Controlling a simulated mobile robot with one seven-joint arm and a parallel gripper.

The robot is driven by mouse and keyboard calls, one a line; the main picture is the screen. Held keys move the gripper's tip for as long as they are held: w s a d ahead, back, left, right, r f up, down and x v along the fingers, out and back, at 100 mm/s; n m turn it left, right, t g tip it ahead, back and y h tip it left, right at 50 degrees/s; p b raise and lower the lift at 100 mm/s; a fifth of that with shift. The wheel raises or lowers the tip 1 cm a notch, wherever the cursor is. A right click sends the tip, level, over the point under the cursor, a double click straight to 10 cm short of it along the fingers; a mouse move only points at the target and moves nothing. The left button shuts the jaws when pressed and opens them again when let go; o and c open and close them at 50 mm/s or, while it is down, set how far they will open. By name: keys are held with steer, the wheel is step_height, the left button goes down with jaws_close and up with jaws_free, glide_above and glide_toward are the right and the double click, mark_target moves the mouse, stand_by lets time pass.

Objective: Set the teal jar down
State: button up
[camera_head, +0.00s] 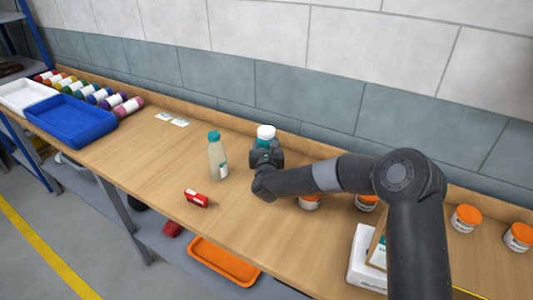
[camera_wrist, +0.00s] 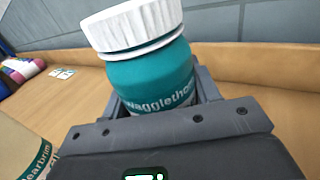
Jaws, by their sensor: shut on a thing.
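The teal jar (camera_wrist: 150,72) has a white ridged lid and white lettering on its side. In the wrist view it sits between the fingers of my gripper (camera_wrist: 160,105), which is shut on it. In the head view the jar's white lid (camera_head: 265,131) shows above my gripper (camera_head: 266,155), near the back of the wooden bench (camera_head: 150,157). My gripper hides the jar's lower part, so I cannot tell whether its base touches the bench.
A bottle with a teal cap (camera_head: 218,158) stands just left of my gripper. Orange-lidded jars (camera_head: 466,217) stand to the right. A blue tray (camera_head: 70,122) and colored rolls lie far left. Bench between tray and bottle is mostly clear.

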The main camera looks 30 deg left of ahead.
steer(key=shift+f, duration=1.65)
steer(key=shift+f, duration=0.15)
steer(key=o, duration=1.1)
steer(key=v, duration=1.2)
steer(key=shift+r, duration=0.2)
